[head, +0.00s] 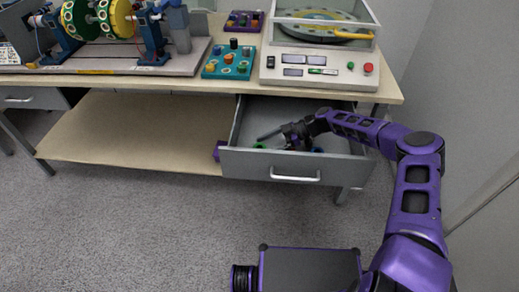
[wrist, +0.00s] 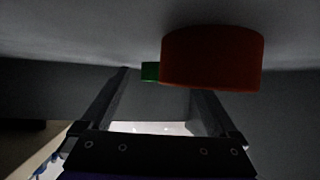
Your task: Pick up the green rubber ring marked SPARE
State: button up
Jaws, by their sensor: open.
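The open drawer (head: 235,130) under the bench holds a small green thing (head: 260,145) near its left front; I cannot tell whether it is the ring, and no SPARE marking is legible. My gripper (head: 288,140) is inside the drawer, to the right of the green thing. In the dim wrist view, the two fingers of my gripper (wrist: 162,92) are apart with nothing visible between them. A dark red round piece (wrist: 212,60) is close by the right finger. A green piece (wrist: 150,71) shows just left of it, partly hidden behind it.
A blue piece (head: 317,150) lies in the drawer right of my gripper. A dark rod-like shape (head: 269,134) is to its left. The drawer front (head: 240,165) and walls surround my gripper. The bench top (head: 225,84) overhangs the drawer's back, with a control box (head: 320,70) above.

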jog(key=shift+c, duration=0.3)
jog(key=c, duration=1.4)
